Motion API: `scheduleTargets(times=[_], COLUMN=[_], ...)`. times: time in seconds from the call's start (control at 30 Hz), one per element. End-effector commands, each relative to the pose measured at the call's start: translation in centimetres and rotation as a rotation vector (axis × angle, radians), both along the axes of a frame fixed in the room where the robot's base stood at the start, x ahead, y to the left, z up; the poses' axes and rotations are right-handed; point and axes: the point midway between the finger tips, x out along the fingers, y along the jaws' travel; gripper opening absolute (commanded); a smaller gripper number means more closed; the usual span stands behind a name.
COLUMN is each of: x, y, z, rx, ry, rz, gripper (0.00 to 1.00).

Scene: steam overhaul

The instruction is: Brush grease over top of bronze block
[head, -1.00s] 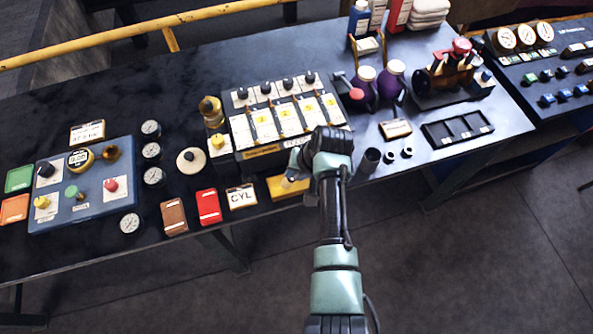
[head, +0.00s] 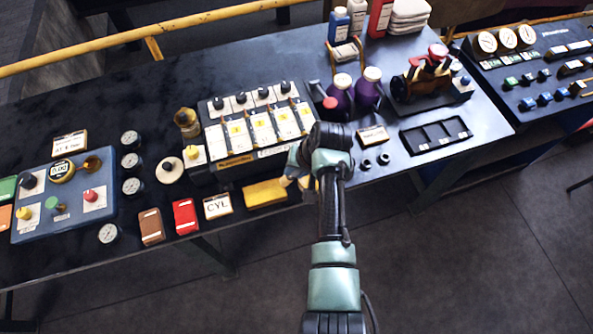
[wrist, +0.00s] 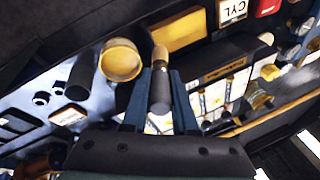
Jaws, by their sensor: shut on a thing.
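The bronze block (head: 265,193) is a flat yellow bar at the table's front edge, right of the CYL card, its top bare to view. It also shows in the wrist view (wrist: 178,30), beyond the brush. My gripper (wrist: 160,78) is shut on a brush (wrist: 160,90) with a dark round handle and a tan tip. The tip points towards the block and looks apart from it. A round pot with a yellow inside (wrist: 120,62), perhaps grease, stands left of the brush. In the head view my arm hides most of the gripper and the pot.
A black cylinder (wrist: 80,75) stands beside the pot. The CYL card (head: 217,206) and a red block (head: 185,216) lie left of the bronze block. A lubricator box (head: 260,140) stands behind it. Two purple jugs (head: 340,92) (head: 369,90) stand further back.

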Motion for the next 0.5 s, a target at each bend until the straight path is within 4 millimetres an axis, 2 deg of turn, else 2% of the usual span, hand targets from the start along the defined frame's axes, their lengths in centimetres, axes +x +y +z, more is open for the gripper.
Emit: scheduleTargets(times=[0.03, 0.5], x=[0.1, 0.7], y=[0.1, 0.4], z=[0.9, 5.0], rx=[0.0, 0.0], ry=[0.0, -0.001], rz=[0.001, 0.0], gripper=[0.0, 0.0])
